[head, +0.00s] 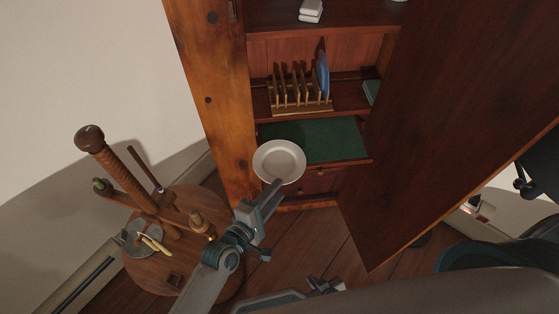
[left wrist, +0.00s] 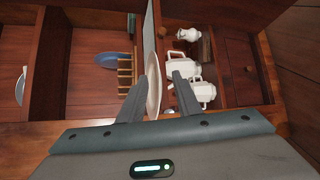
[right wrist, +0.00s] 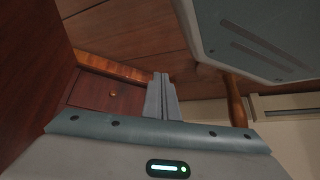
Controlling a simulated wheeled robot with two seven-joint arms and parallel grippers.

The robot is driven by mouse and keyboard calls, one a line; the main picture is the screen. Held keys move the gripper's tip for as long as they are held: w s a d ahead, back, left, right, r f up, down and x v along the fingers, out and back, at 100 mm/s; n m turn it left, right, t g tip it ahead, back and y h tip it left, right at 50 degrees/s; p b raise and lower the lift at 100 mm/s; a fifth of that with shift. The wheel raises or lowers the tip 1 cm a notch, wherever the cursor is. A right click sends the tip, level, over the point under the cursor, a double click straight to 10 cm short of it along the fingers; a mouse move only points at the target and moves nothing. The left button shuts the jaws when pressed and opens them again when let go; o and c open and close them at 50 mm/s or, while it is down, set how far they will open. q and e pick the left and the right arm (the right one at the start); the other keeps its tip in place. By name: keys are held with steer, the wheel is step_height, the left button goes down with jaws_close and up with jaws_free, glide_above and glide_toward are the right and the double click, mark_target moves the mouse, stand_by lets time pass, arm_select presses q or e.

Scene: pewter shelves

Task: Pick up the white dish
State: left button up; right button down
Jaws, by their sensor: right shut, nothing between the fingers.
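The white dish (head: 279,161) is a round, shallow plate at the front edge of the shelf with the green mat (head: 322,140). In the left wrist view the dish (left wrist: 153,84) shows nearly edge-on between the fingers of my left gripper (left wrist: 160,80). The fingers are apart, one on each face of the rim, with a visible gap on the right side. In the head view my left gripper (head: 275,187) reaches the dish's near rim. My right gripper (right wrist: 162,80) is shut and empty, low and away from the dish; it also shows in the head view (head: 325,286).
A wooden rack (head: 300,103) with a blue plate (head: 322,74) stands on the shelf above. White pots (left wrist: 182,78) show on the other side of the dish's shelf. An open cabinet door (head: 440,110) is on the right. A round wooden stand (head: 185,260) is at lower left.

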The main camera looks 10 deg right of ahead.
mark_target(286, 180)
stand_by(0.3)
